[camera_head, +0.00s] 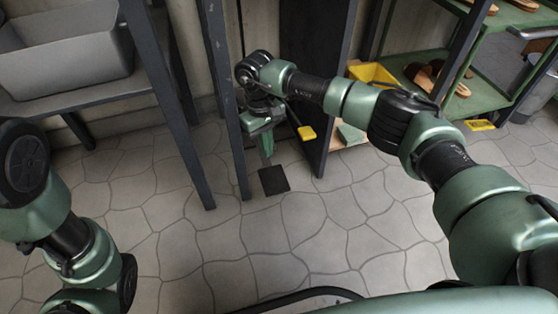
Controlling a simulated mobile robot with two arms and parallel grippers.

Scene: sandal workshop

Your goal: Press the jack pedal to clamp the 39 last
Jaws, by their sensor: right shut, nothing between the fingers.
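My right arm reaches to the middle of the head view. Its gripper (267,154) points down, shut and empty, in front of a tall dark frame. A flat black plate (273,180) lies low at the floor just below the fingertips; it looks like the pedal, with a small gap between. A yellow tab (306,132) sits at the end of a thin dark rod right of my wrist; I cannot tell what it belongs to. I cannot make out the 39 last. Only links of my left arm show at the left; its gripper is out of view.
Dark upright posts (226,100) stand close left of my right gripper. A grey bin (65,50) sits on a shelf at the upper left. A green rack (480,70) with sandals and a yellow bin (373,74) stand at the right. The stone floor (180,220) in front is clear.

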